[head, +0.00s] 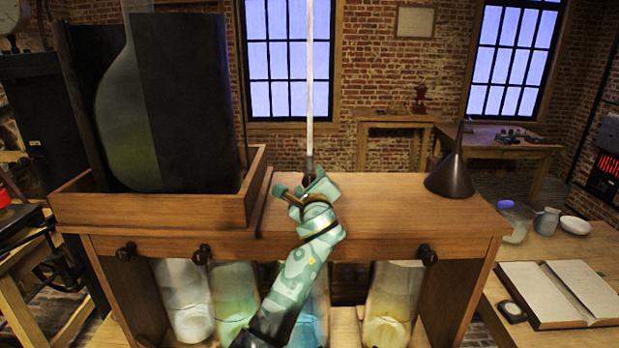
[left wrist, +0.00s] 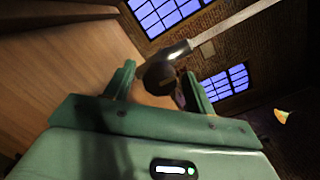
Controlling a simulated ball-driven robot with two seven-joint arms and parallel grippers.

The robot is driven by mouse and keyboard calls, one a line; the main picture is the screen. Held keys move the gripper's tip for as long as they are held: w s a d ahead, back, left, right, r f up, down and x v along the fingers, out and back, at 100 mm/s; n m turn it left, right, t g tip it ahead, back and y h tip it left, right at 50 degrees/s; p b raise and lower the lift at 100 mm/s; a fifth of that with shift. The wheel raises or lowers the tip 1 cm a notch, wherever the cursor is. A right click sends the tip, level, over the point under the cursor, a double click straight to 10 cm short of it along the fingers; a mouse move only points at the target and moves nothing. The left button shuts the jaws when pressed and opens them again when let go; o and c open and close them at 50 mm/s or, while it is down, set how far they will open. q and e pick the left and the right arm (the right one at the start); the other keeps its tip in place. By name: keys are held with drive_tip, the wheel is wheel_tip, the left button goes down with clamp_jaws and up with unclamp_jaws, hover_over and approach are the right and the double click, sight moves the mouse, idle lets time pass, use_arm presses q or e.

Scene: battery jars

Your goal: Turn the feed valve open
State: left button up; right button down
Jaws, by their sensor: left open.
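My left gripper (head: 300,188) is open above the wooden bench top, at the lower end of a pale upright rod or pipe (head: 309,90). In the left wrist view its two green fingers (left wrist: 158,88) stand apart on either side of a dark round part (left wrist: 160,74). A shiny metal neck (left wrist: 180,49) joins that part to the pale pipe (left wrist: 235,22). This dark part looks like the feed valve, but its handle and its setting cannot be made out. Whether the fingers touch it cannot be told. My right gripper is not in view.
A wooden tray (head: 160,215) holding a large glass vessel (head: 130,120) and dark panels stands left. A dark funnel (head: 450,178) stands right on the bench top (head: 400,205). Several glass jars (head: 395,300) stand below, near dark front knobs (head: 427,254). An open book (head: 560,290) lies right.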

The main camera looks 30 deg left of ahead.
use_arm(q)
drive_tip(key=shift+x, duration=1.1)
drive_tip(key=c, duration=1)
drive_tip(key=shift+o, duration=0.2)
drive_tip(key=shift+n, duration=0.4)
drive_tip(key=n+p, duration=0.1)
drive_tip(key=n, duration=0.2)
drive_tip(key=shift+f+n+g, duration=0.1)
drive_tip(key=shift+n+g, duration=0.2)
drive_tip(key=shift+n, duration=0.1)
drive_tip(key=n+p, duration=0.1)
drive_tip(key=n, duration=0.3)
drive_tip(key=shift+f+h, duration=0.1)
drive_tip(key=shift+h, duration=0.3)
drive_tip(key=n+p, duration=0.1)
drive_tip(key=n, duration=0.3)
drive_tip(key=shift+d+h, duration=0.1)
drive_tip(key=shift+h, duration=0.2)
drive_tip(key=n+p, duration=0.1)
drive_tip(key=n, duration=0.3)
drive_tip(key=shift+f+h, duration=0.1)
drive_tip(key=shift+h, duration=0.2)
drive_tip(key=shift+f, duration=0.1)
